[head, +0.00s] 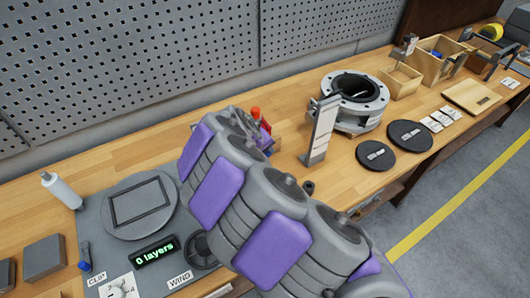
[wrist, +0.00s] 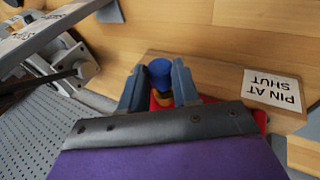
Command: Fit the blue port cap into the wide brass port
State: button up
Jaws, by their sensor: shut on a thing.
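The blue port cap (wrist: 159,70) is between the two grey fingers of my gripper (wrist: 157,86) in the wrist view. The gripper is shut on it. A brass-coloured part (wrist: 163,97) shows just below the cap, partly hidden by it and by the gripper body. I cannot tell whether the cap touches it or sits in it. A red body (wrist: 207,101) shows around the fingers, mostly covered by my gripper. In the head view my arm hides the cap and most of the actuator; only a red-orange tip (head: 255,112) shows beside it.
A "PIN AT SHUT" label (wrist: 272,89) lies beside the red body. In the head view a flanged ring (head: 355,98), an upright plate (head: 320,132) and black discs (head: 376,155) stand to the right. A grey panel (head: 115,240) with a turntable is at left.

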jog(key=shift+w+a, duration=0.4)
jog(key=shift+w, duration=0.2)
jog(key=o, duration=1.1)
jog(key=p+v, duration=0.2)
jog(key=v, duration=1.5)
jog(key=shift+s+a+r, duration=0.1)
